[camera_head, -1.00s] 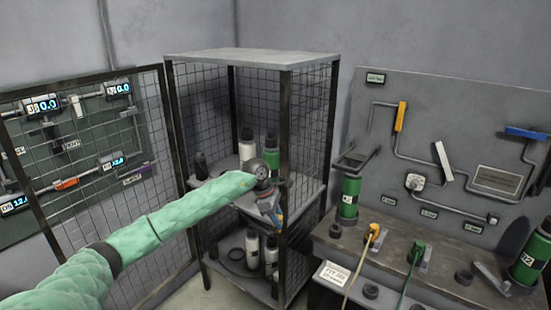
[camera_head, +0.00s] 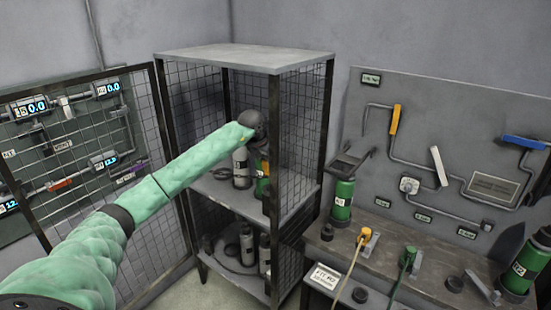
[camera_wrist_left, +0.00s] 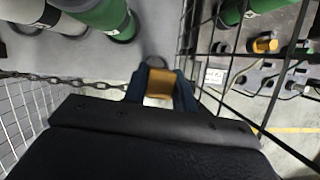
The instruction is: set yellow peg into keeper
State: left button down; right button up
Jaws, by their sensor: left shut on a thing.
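In the left wrist view my left gripper (camera_wrist_left: 160,97) has its blue fingers shut on the yellow peg (camera_wrist_left: 159,82), which shows as a short gold-yellow block between them. A dark grey ring (camera_wrist_left: 155,62) shows just beyond the fingertips. I cannot tell whether it is the keeper or whether the peg touches it. In the head view my green-sleeved left arm reaches to the front corner of the mesh cabinet (camera_head: 245,58). The gripper and peg are mostly hidden there. My right gripper is out of view.
A chain (camera_wrist_left: 60,80) runs left of the gripper. The open mesh door (camera_head: 110,160) is at the left. A workbench (camera_head: 400,262) with cords and a green canister (camera_head: 341,200) is at the right.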

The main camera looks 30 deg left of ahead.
pick_arm(q)
jog(key=shift+w+d+f, duration=0.15)
jog(key=shift+w+f, duration=0.1)
jog(key=shift+f, duration=0.25)
jog(key=shift+s+f, duration=0.1)
jog(key=shift+f, duration=0.35)
jog(key=shift+f+b, duration=0.5)
jog(key=shift+f, duration=0.7)
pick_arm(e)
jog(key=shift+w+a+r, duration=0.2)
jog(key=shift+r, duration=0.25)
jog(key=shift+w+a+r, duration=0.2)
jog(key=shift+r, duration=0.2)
pick_arm(q)
jog(key=shift+d, duration=0.1)
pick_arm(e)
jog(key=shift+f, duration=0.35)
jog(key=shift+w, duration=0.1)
